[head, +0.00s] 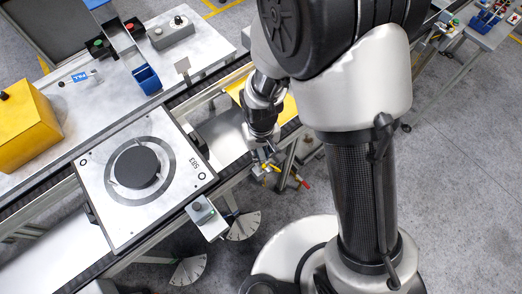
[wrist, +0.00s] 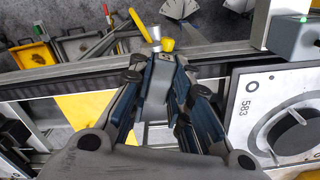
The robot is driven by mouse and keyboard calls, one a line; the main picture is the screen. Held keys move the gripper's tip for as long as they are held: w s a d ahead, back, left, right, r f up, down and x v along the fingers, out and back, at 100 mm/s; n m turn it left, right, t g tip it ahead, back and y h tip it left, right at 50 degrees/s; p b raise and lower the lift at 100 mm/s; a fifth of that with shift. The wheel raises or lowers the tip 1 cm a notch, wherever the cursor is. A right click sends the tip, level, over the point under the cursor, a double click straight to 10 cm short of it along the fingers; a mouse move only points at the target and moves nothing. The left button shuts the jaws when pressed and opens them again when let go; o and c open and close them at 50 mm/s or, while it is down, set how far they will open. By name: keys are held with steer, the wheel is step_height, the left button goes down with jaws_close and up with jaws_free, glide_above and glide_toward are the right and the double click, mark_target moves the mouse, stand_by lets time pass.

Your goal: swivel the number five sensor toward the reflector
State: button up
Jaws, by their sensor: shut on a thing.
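My gripper (wrist: 158,75) is shut on a small grey block (wrist: 157,88) beside the near conveyor rail; I take it to be the number five sensor, but no number is readable. A yellow part (wrist: 167,44) and a pale cylinder (wrist: 155,34) show just beyond the fingertips. In the head view my gripper (head: 264,152) is at the near rail, and the fingers largely hide what they hold. A small upright grey plate (head: 182,66) across the conveyor may be the reflector; I cannot be sure.
A pallet marked 583 (head: 145,175) with a dark disc lies on the conveyor, left of my gripper. A grey box (head: 203,212) on the near rail stands close by, with a fan-shaped scale (head: 243,225) below. A yellow box (head: 22,125) stands on the far bench.

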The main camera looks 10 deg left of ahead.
mark_target(263, 152)
jaws_close()
steer(key=n+b, duration=0.1)
steer(key=n, duration=0.3)
steer(key=shift+w+d, duration=0.15)
steer(key=o, duration=0.9)
jaws_free()
step_height(263, 152, up, 12)
